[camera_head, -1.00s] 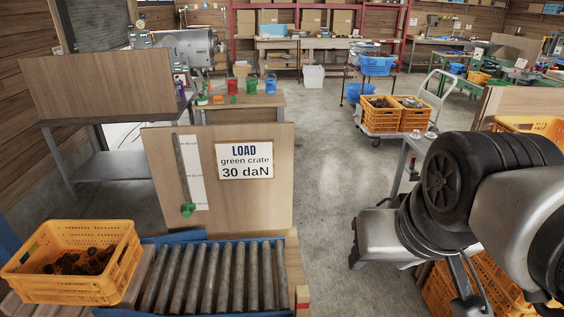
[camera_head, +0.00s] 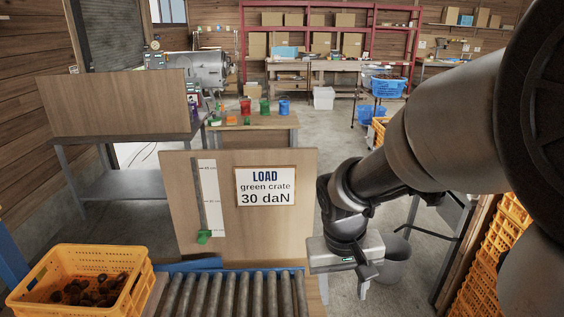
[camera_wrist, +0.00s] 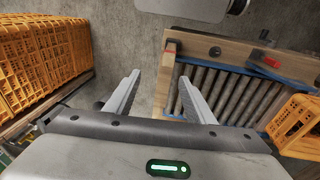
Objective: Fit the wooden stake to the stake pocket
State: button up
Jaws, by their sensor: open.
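I cannot make out the wooden stake for certain in either view. I cannot identify the stake pocket for certain either. A wooden beam (camera_wrist: 226,52) with dark round spots runs along the roller conveyor (camera_wrist: 232,97) in the wrist view; I cannot tell whether one spot is the pocket.
An upright wooden panel (camera_head: 276,222) with a load sign stands behind the conveyor. An orange crate of chestnuts (camera_head: 60,258) is at left. Stacked orange crates (camera_head: 497,250) stand at right; they also show in the wrist view (camera_wrist: 40,55). A wooden table (camera_head: 250,124) holds coloured cups.

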notch_tip(320, 180, down, 25)
jog(key=w+g+y+b, duration=0.1)
jog(key=w+b, duration=0.1)
jog(key=b, duration=0.1)
jog(key=shift+r, duration=0.15)
jog(key=shift+w+a, duration=0.1)
jog(key=shift+w, duration=0.05)
jog(key=c, duration=1.2)
